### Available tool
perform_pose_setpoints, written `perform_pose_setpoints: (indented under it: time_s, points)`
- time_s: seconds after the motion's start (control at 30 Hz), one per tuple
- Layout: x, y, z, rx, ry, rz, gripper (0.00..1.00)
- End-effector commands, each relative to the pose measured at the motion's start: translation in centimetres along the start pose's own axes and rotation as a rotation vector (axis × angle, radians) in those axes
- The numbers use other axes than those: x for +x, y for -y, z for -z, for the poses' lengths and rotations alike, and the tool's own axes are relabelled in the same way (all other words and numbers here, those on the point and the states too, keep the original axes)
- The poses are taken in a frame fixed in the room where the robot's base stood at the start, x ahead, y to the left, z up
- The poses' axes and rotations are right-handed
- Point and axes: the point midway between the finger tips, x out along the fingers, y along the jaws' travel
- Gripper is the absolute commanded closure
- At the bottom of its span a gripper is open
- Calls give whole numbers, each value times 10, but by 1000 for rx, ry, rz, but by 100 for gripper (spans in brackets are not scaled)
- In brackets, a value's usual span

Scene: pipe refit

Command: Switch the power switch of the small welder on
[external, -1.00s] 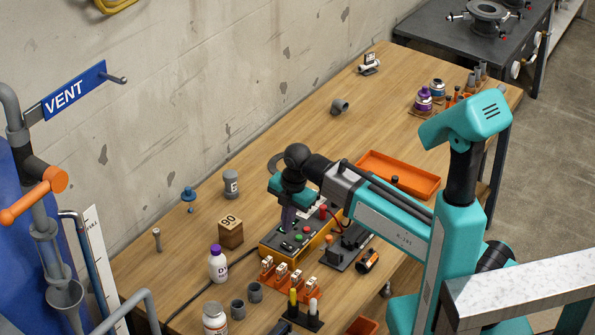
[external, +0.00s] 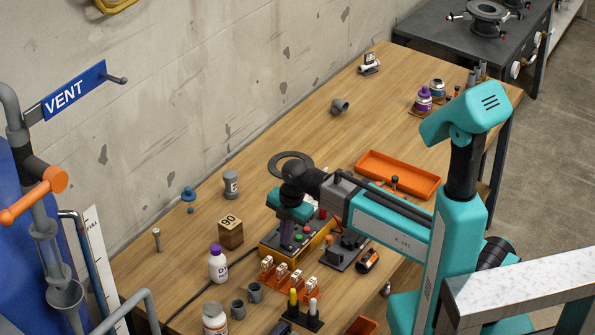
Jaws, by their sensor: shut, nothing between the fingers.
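The small welder (external: 268,247) is a yellow-orange box with a dark top panel, standing on the wooden bench. Green and red round controls (external: 299,238) show on its panel. My gripper (external: 287,245) points down over the left-back part of that panel, with its fingers shut and nothing between them. The fingertips are at or just above the panel; I cannot tell whether they touch it. The power switch cannot be made out, and my gripper and wrist hide part of the panel.
A wooden block marked 90 (external: 230,233) and a white bottle with a purple cap (external: 217,264) stand left of the welder. A black fixture (external: 340,254) is close on the right. An orange tray (external: 425,187) lies behind my arm.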

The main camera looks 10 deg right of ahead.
Motion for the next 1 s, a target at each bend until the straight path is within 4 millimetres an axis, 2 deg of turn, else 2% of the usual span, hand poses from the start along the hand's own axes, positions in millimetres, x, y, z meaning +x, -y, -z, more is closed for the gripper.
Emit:
perform_pose_setpoints:
  time_s: [0.53, 1.0]
  points:
    - [6, -6, 0, 0, 0, 86, 100]
    - [10, 4, 0, 0, -1, 93, 100]
